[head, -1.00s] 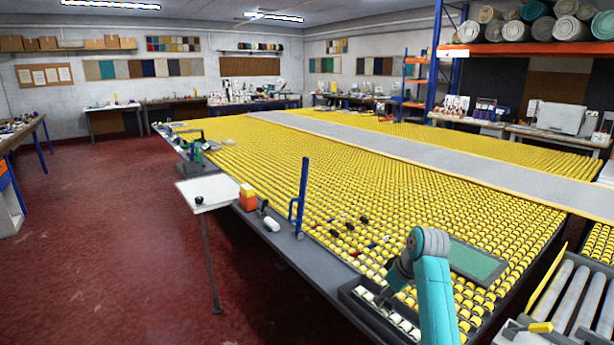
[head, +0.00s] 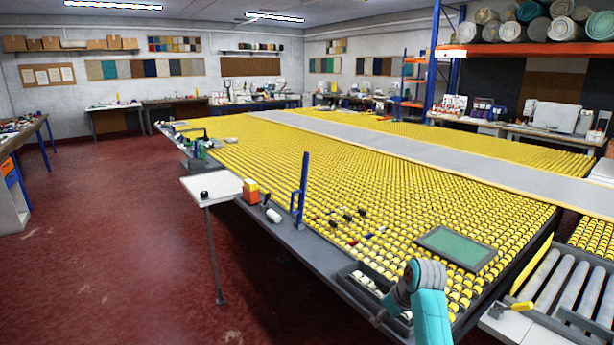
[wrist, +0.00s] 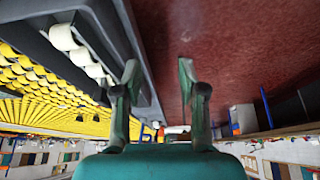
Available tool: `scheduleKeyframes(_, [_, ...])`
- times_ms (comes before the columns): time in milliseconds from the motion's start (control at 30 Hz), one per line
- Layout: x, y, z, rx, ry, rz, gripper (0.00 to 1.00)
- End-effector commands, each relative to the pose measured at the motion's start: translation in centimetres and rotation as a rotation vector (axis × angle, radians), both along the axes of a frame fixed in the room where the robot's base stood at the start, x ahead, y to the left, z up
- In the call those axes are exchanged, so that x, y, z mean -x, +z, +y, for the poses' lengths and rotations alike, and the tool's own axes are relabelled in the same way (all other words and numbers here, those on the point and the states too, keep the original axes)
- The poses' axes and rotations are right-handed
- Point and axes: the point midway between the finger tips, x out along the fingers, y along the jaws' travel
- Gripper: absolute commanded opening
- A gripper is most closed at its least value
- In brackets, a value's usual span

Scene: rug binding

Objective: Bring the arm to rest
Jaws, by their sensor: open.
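My arm (head: 429,305), teal with a grey joint, stands at the bottom right of the head view, in front of the near corner of the roller table. In the wrist view my gripper (wrist: 158,75) shows two green fingers spread wide apart. Nothing is between them, and red floor shows beyond. The dark table edge is close beside the left finger in that view.
The yellow roller table (head: 330,180) fills the middle. On its near side are a tray of white rolls (head: 362,283), a blue post (head: 301,190) and a green framed pad (head: 456,248). A roller conveyor (head: 560,285) lies right. The red floor (head: 110,240) at left is clear.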

Motion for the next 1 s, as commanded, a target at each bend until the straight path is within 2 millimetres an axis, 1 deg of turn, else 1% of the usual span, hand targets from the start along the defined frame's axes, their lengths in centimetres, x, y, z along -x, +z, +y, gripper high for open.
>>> scheduleKeyframes(33, [0.5, -1.1, 0.1, -0.001, -0.008, -0.004, 0.41])
scheduleKeyframes(167, [1.7, -3.9, 0.3, -0.006, -0.038, -0.026, 0.41])
scheduleKeyframes(267, [3.2, -6.6, 0.6, -0.011, -0.068, -0.049, 0.41])
scheduleKeyframes(300, [4.0, -7.9, 0.7, -0.012, -0.082, -0.060, 0.41])
scheduleKeyframes(400, [6.1, -11.0, 1.0, -0.017, -0.121, -0.095, 0.41])
scheduleKeyframes(467, [7.6, -12.7, 1.1, -0.021, -0.144, -0.114, 0.41])
scheduleKeyframes(500, [8.5, -13.8, 1.2, -0.024, -0.158, -0.128, 0.41])
scheduleKeyframes(567, [10.1, -15.2, 1.3, -0.027, -0.180, -0.149, 0.41])
scheduleKeyframes(600, [11.1, -16.1, 1.4, -0.029, -0.195, -0.162, 0.41])
scheduleKeyframes(667, [12.7, -17.4, 1.5, -0.031, -0.215, -0.185, 0.41])
scheduleKeyframes(700, [13.9, -18.2, 1.5, -0.034, -0.229, -0.198, 0.41])
scheduleKeyframes(767, [15.7, -19.2, 1.6, -0.038, -0.249, -0.219, 0.41])
scheduleKeyframes(900, [19.9, -21.2, 1.8, -0.047, -0.292, -0.268, 0.41])
scheduleKeyframes(967, [21.8, -21.8, 1.8, -0.050, -0.311, -0.290, 0.41])
scheduleKeyframes(1000, [23.1, -22.1, 1.9, -0.053, -0.321, -0.305, 0.41])
